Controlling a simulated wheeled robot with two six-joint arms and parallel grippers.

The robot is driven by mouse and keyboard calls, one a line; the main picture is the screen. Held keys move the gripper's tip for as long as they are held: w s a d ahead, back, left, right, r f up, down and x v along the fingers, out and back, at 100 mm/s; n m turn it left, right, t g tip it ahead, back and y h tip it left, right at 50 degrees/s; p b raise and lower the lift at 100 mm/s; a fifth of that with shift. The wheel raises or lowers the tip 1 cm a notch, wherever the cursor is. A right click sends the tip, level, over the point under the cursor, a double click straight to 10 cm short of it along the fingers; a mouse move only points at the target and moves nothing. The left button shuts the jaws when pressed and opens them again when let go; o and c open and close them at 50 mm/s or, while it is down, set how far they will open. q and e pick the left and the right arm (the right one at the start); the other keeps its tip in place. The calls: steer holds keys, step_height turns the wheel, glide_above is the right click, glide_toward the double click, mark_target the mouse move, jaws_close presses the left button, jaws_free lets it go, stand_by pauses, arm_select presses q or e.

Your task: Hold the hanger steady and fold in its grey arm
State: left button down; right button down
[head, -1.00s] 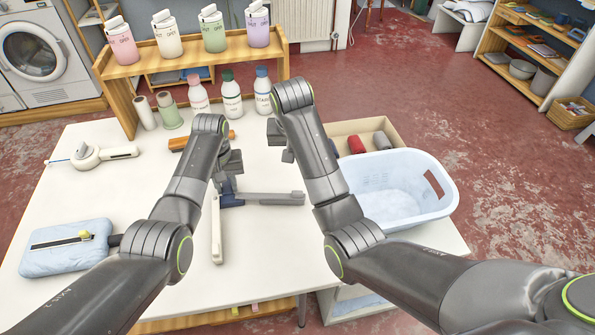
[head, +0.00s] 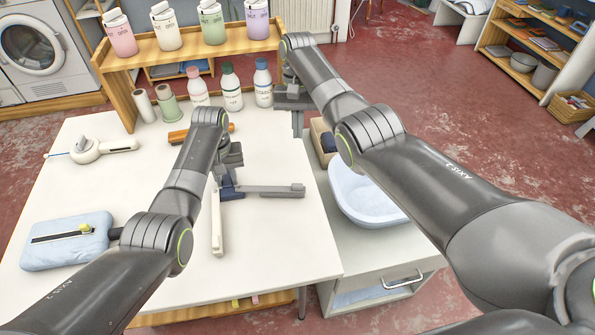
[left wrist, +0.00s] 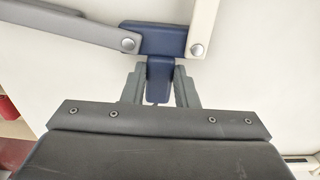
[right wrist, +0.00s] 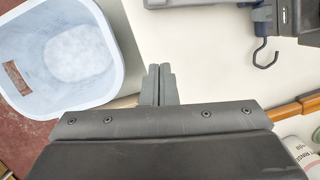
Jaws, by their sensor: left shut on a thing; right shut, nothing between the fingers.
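The folding hanger lies on the white table, its two arms spread at roughly a right angle. Its grey arm (head: 268,191) points right and its white arm (head: 217,232) points to the table's front. They are pinned to a navy hub (left wrist: 155,40). My left gripper (head: 228,180) is shut on the hub's stub, between its fingers in the left wrist view (left wrist: 160,85). My right gripper (head: 297,128) is shut and empty, above the table's back right edge, apart from the grey arm. The dark hook (right wrist: 265,55) shows in the right wrist view.
A pale blue basket (head: 355,195) stands right of the table, partly behind my right arm. Bottles (head: 231,88) and a wooden shelf (head: 190,53) line the back. A light blue pad (head: 62,258) and a white handheld tool (head: 90,151) lie left. The table's front right is clear.

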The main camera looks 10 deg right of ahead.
mark_target(298, 184)
steer(key=x, duration=1)
steer(key=shift+s, duration=0.25)
steer(key=shift+s+a, duration=0.2)
steer(key=shift+s, duration=0.7)
steer(key=shift+s+a, duration=0.25)
steer(key=shift+s, duration=0.65)
steer(key=shift+s, duration=0.15)
steer(key=shift+s+a+m, duration=0.15)
steer(key=shift+s+m, duration=0.65)
steer(key=shift+s, duration=0.15)
steer(key=shift+w+r, duration=0.1)
steer(key=shift+w, duration=0.7)
steer(key=shift+w, duration=0.1)
